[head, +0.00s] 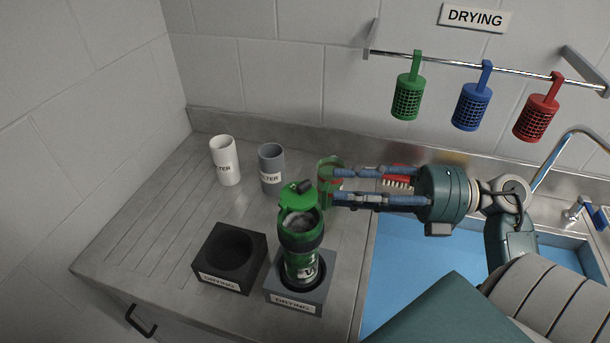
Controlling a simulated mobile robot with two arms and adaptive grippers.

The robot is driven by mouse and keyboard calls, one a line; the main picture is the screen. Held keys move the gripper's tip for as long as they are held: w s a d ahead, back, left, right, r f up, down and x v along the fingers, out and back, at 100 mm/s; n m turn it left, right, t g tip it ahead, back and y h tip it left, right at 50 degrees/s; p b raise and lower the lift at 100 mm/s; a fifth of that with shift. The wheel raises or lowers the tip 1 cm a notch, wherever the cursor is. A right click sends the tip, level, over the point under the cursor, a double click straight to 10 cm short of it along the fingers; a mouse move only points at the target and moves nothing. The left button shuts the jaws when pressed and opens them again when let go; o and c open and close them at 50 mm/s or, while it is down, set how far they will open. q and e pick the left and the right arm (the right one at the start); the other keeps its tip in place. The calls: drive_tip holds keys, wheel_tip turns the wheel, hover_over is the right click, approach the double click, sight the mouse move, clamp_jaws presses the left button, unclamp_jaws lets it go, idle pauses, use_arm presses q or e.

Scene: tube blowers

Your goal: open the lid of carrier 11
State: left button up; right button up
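My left gripper is not in view.
An empty black block (234,258) stands left of the carrier. A white cup (225,161) and a grey cup (271,168) stand behind. A red brush (398,178) lies behind my fingers. A blue-bottomed sink (410,262) is right. Green, blue and red baskets hang above.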

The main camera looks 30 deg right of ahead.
sight(310, 187)
drive_tip(key=p+x, duration=0.1)
drive_tip(key=x, duration=0.4)
drive_tip(key=shift+w+r+p, duration=0.15)
drive_tip(key=shift+w+p, duration=0.15)
drive_tip(key=shift+w, duration=0.05)
drive_tip(key=shift+p+x, duration=0.3)
drive_tip(key=shift+x, duration=0.9)
drive_tip(key=shift+f, duration=0.2)
drive_tip(key=shift+c, duration=0.8)
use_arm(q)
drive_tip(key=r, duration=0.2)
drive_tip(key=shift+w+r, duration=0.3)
use_arm(e)
drive_tip(key=c, duration=0.7)
